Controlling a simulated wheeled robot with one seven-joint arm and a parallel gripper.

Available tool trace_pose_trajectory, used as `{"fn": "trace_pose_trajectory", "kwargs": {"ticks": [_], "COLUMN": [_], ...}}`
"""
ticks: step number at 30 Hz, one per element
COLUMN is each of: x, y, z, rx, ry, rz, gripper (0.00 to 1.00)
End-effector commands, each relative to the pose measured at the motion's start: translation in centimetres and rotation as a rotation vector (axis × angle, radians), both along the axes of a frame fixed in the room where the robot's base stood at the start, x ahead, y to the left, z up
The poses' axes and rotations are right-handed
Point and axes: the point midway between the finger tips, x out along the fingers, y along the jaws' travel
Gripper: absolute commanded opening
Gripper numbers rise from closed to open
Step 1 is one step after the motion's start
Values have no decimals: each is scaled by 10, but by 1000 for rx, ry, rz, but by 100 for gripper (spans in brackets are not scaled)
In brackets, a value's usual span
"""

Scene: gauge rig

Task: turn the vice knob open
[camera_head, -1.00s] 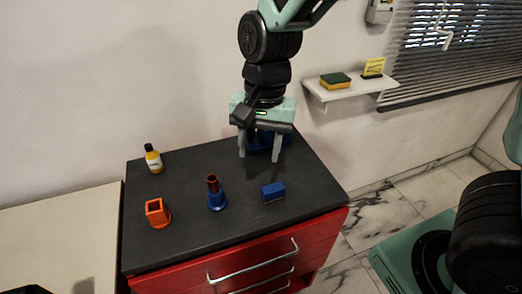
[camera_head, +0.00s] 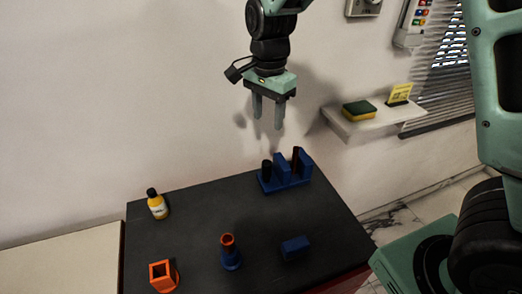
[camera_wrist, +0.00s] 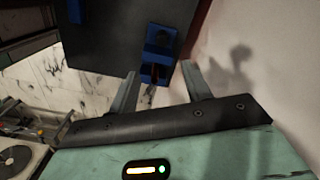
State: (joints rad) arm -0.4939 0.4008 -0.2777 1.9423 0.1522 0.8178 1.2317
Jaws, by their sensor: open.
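The blue vice (camera_head: 284,176) stands at the back of the dark worktop. It has upright blue blocks, a black round part (camera_head: 266,171) at its left end that looks like the knob, and a dark red piece (camera_head: 297,156) at its right. My gripper (camera_head: 268,120) is open and empty, pointing down in the air above the vice, clear of it. In the wrist view the vice (camera_wrist: 160,42) shows beyond the fingers, with the dark red piece (camera_wrist: 154,72) appearing between the fingertips. I cannot tell how far the vice is open.
A yellow bottle (camera_head: 157,205), an orange square holder (camera_head: 163,275), a blue stand with an orange-brown tube (camera_head: 230,255) and a blue block (camera_head: 295,247) stand on the worktop (camera_head: 200,220). A wall shelf (camera_head: 375,122) with a sponge is to the right. The wall is close behind.

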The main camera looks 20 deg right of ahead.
Motion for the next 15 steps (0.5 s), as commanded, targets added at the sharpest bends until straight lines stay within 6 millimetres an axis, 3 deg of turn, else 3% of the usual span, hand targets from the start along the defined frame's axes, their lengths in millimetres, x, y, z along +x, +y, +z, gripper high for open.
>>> {"fn": "trace_pose_trajectory", "kwargs": {"ticks": [7,15], "x": [2,2], "y": [-2,-3], "z": [-17,-71], "rx": [-6,-6], "ry": [3,6], "rz": [-20,-20], "gripper": [49,49]}}
